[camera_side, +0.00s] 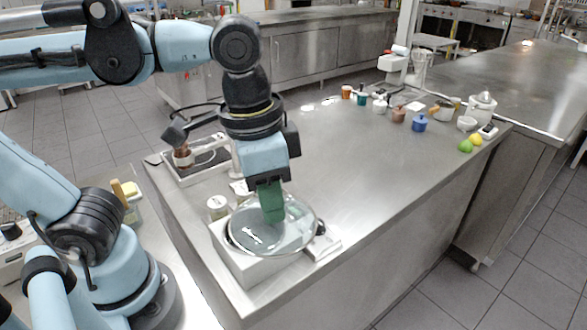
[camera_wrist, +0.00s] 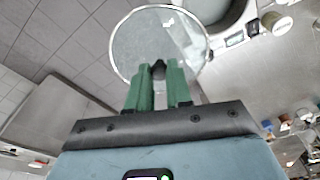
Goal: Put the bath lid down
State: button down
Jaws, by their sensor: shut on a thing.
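The bath lid (camera_side: 290,238) is a round clear glass disc with a pale rim. My gripper (camera_side: 272,212) has green fingers shut on its dark knob, and the lid also shows beyond the fingertips in the wrist view (camera_wrist: 140,45). The bath (camera_side: 262,275) is a pale box near the counter's front left corner. In the side view the lid overlaps its top; whether they touch is unclear. In the wrist view the bath's round opening (camera_wrist: 213,8) lies up and right of the lid's middle, partly overlapped by it. My gripper (camera_wrist: 158,88) hides part of the lid.
A small jar (camera_side: 217,207) stands just behind the bath, and a framed stand (camera_side: 195,160) is farther back. A dark-knobbed panel (camera_side: 322,243) sits at the bath's right. Cups, pots and fruit (camera_side: 466,146) line the counter's far side. The middle counter is clear.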

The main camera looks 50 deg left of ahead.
jog(key=w+f, duration=0.3)
jog(key=w, duration=0.6)
jog(key=w+f, duration=0.3)
jog(key=w, duration=0.6)
jog(key=w+a+f, duration=0.2)
jog(key=a, duration=0.1)
jog(key=w+a+f, duration=0.2)
jog(key=a+f, duration=0.1)
jog(key=a, duration=0.1)
jog(key=w+a+f, duration=0.2)
jog(key=a, duration=0.1)
jog(key=shift+a+f, duration=0.15)
jog(key=shift+a, duration=0.15)
jog(key=shift+f, duration=2.05)
jog(key=shift+f, duration=0.1)
jog(key=c, duration=1)
grip_release()
jog(key=shift+c, duration=0.2)
